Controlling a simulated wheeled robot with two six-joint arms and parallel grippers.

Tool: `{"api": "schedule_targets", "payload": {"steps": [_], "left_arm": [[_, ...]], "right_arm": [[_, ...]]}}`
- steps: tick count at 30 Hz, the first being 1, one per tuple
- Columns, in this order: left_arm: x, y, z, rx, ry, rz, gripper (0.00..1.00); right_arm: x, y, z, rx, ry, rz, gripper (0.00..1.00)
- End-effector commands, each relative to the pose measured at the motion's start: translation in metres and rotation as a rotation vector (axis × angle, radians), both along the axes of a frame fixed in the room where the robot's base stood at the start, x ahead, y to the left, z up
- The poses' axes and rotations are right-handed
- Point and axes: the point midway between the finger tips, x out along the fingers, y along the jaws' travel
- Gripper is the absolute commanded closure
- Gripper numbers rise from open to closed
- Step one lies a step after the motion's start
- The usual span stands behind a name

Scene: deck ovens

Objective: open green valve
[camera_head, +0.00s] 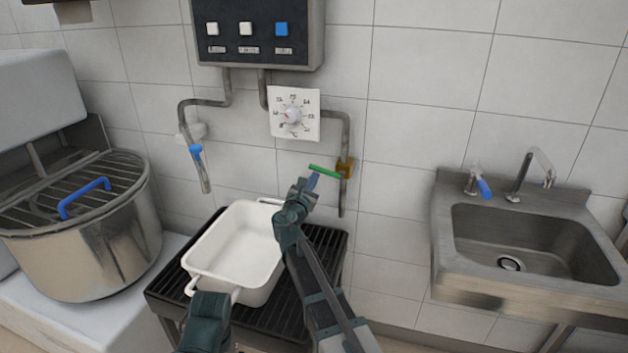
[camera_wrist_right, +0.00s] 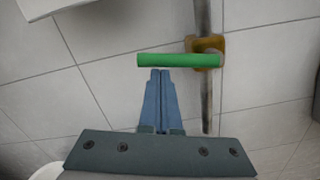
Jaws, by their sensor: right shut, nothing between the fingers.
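The green valve handle (camera_head: 324,171) sticks out to the left from a brass valve body (camera_head: 345,168) on the right wall pipe. In the right wrist view the green handle (camera_wrist_right: 178,60) lies about level, with the brass body (camera_wrist_right: 207,45) at its right end. My right gripper (camera_head: 314,180) is shut and empty. Its fingertips (camera_wrist_right: 160,72) are just below the handle's left half; I cannot tell whether they touch it. My left gripper (camera_head: 207,310) is low at the front of the white pan; its fingertips are not clear.
A white pan (camera_head: 213,246) stands on a black grated stand (camera_head: 326,258) below the pipes. A control box (camera_head: 258,31) and a white dial (camera_head: 294,114) are on the wall above. A blue valve (camera_head: 195,152) is left, a sink (camera_head: 532,245) right, a large pot (camera_head: 91,254) far left.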

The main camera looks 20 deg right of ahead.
Motion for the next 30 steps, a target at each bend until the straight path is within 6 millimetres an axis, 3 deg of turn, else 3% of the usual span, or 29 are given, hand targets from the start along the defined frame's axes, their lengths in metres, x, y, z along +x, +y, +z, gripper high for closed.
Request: {"api": "schedule_targets", "payload": {"steps": [12,30], "left_arm": [[0.0,0.0,0.035,0.0,0.0,0.0,0.0],[0.0,0.0,0.071,0.0,0.0,0.0,0.0]], "right_arm": [[-0.003,-0.004,0.033,0.315,-0.231,-0.001,1.0],[-0.019,-0.025,0.065,0.768,-0.562,-0.002,1.0]]}}
